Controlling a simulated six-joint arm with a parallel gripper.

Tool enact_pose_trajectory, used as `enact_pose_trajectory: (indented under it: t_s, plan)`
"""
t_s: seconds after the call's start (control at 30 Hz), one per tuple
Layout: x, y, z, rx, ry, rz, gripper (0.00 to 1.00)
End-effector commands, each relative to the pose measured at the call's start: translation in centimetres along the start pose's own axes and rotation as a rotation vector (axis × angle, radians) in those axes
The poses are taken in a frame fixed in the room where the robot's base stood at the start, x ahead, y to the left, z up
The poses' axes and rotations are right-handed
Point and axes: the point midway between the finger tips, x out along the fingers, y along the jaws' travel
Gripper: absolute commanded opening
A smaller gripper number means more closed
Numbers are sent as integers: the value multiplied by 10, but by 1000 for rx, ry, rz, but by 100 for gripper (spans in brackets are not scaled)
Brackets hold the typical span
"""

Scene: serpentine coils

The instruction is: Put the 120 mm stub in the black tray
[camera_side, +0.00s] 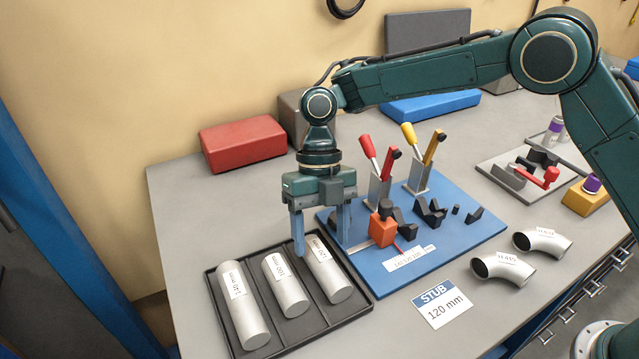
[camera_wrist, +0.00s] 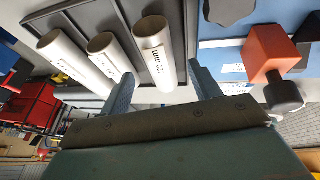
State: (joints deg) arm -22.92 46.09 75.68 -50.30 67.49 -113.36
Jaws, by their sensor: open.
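The black tray (camera_side: 222,332) lies at the front left of the table and holds three silver tube stubs side by side. The right stub (camera_side: 332,280) has a label that appears to read 120 mm in the wrist view (camera_wrist: 166,74), though the print is small.
A blue fixture board (camera_side: 462,238) with red and yellow toggle clamps (camera_side: 380,185) and an orange block (camera_side: 382,230) stands close right of the tray. A "STUB 120 mm" card (camera_side: 443,303) and two pipe elbows (camera_side: 505,267) lie in front. A red box (camera_side: 243,143) sits behind.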

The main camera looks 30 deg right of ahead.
Motion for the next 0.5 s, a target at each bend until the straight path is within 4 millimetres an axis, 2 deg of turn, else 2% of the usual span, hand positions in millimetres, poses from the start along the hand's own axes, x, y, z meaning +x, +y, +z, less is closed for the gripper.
enact_pose_trajectory:
  t_s: [0.2,0.5]
  plan:
    - [-18,1,1,-3,-3,1,62]
    - [-32,3,0,-4,1,7,62]
